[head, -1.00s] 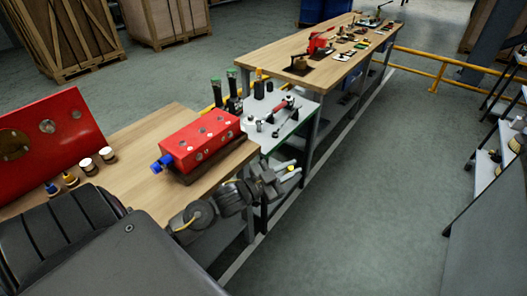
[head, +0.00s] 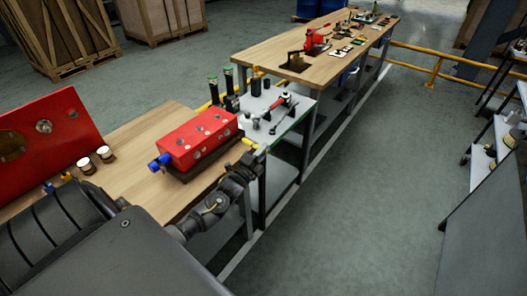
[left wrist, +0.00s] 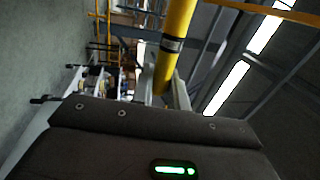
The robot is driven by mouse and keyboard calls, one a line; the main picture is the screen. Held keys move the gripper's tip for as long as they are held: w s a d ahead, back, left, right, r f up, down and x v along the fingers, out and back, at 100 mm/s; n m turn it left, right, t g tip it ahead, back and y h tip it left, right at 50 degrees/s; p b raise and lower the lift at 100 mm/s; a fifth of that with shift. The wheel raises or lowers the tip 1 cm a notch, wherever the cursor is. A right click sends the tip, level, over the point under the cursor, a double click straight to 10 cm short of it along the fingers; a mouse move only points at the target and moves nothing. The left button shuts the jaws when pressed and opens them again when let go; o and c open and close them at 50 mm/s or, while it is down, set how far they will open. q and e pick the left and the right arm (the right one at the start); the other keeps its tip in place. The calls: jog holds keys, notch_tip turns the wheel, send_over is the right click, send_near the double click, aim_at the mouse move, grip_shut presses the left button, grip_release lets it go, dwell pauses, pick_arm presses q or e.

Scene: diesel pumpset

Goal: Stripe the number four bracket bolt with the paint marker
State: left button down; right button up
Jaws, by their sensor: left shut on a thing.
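My left gripper (head: 248,153) is shut on a yellow paint marker (head: 250,143), beside the right end of a red block (head: 196,140). The marker also shows in the left wrist view (left wrist: 177,42) as a yellow tube with a dark band, standing out from between the fingers. The red block lies on the wooden bench and has several round silver bolt heads. A blue fitting (head: 159,163) sticks out of its left end. The marker looks apart from the block. I cannot tell which bolt is number four. My right gripper is not in view.
A grey-topped cart (head: 285,118) with tools stands just beyond the block. A red panel (head: 45,138) and two white-topped jars (head: 95,159) are at the left. A long wooden bench (head: 270,48) lies further back.

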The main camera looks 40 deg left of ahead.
aim_at(252, 146)
pick_arm(q)
jog(key=shift+s, duration=0.15)
jog(key=shift+a+f+b, duration=0.1)
jog(key=shift+a+b, duration=0.35)
jog(key=shift+a, duration=1.75)
jog(key=shift+f, duration=0.1)
jog(key=shift+a+b, duration=0.25)
jog(key=shift+b, duration=0.05)
jog(key=shift+r+p, duration=0.35)
jog(key=shift+r, duration=0.05)
jog(key=shift+f+b, duration=0.3)
jog(key=shift+f, duration=0.05)
dwell(0.3)
